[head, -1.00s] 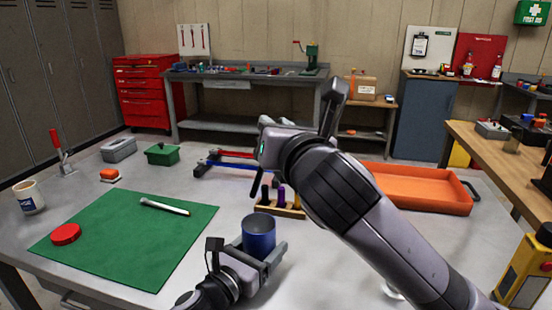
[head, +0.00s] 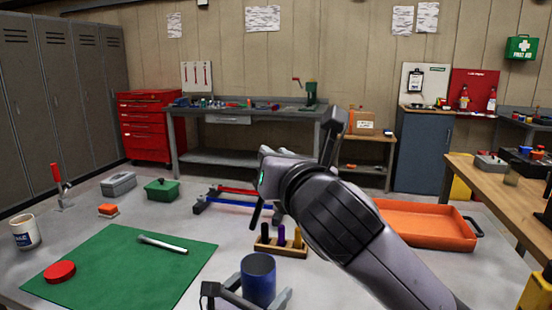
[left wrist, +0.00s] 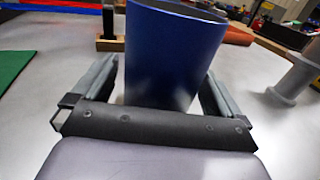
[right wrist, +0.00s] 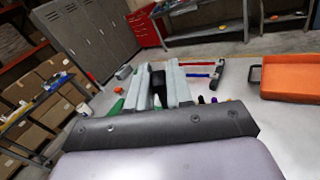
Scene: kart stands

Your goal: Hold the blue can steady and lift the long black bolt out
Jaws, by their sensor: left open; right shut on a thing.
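The blue can (head: 258,283) stands upright on the grey table at the bottom of the head view. My left gripper (head: 256,296) is open, with a finger on each side of the can. In the left wrist view the can (left wrist: 172,60) stands between the fingers, with a gap on the right side. My right gripper (head: 268,170) is above the can, shut on the long black bolt (head: 256,213). The bolt hangs down, its lower end appearing above the can's rim. The right wrist view shows the black bolt (right wrist: 158,84) between the fingers. The can's inside is mostly hidden.
A wooden block with dark, purple and yellow pegs (head: 280,247) stands just behind the can. A green mat (head: 110,265) with a silver rod (head: 162,244) and red lid (head: 59,272) lies left. An orange tray (head: 425,228) is right. Red and blue bars (head: 235,198) lie behind.

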